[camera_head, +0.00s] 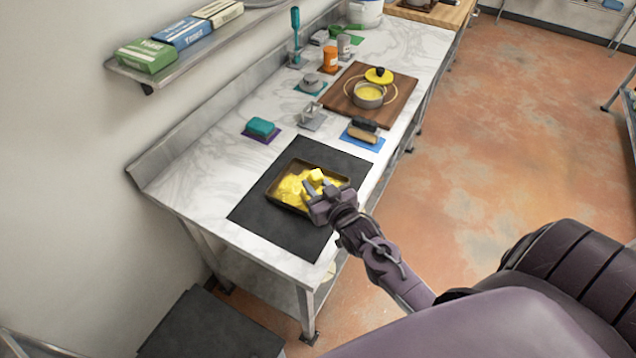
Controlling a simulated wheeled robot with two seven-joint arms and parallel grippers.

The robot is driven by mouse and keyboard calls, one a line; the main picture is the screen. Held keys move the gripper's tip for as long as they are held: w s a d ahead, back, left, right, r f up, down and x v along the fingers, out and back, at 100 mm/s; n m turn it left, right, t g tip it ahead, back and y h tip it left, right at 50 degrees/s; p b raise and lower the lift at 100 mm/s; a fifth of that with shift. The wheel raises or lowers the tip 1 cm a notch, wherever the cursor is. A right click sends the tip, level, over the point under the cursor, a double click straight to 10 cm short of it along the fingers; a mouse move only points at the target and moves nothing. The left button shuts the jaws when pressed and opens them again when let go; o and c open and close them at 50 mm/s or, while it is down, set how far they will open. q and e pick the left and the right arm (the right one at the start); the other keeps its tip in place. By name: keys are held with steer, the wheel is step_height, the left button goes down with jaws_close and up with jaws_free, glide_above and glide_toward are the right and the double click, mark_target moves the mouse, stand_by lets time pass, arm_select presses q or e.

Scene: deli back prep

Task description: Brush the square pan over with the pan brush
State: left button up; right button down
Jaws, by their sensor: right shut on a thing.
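The square pan (274,197) is dark and shallow and lies on a black mat on the counter. Yellow patches cover much of its inside. My right gripper (319,192) is over the pan's right side, shut on the pan brush. Little of the brush shows: a pale yellow blocky part (316,175) sits at the fingertips, and the fingers hide the rest. I cannot tell whether it touches the pan floor. My left gripper is not in view.
The black mat (260,222) reaches the counter's front. Behind it stand a teal block (261,127), a small metal stand (312,117) and a blue mat (376,144) with dark and tan items. A wooden board (394,99) holds a pot of yellow contents (369,93). A shelf (190,65) carries boxes.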

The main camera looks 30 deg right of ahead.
steer(key=a, duration=0.2)
steer(key=shift+a, duration=0.35)
steer(key=shift+d, duration=1.4)
steer(key=shift+d, duration=1.4)
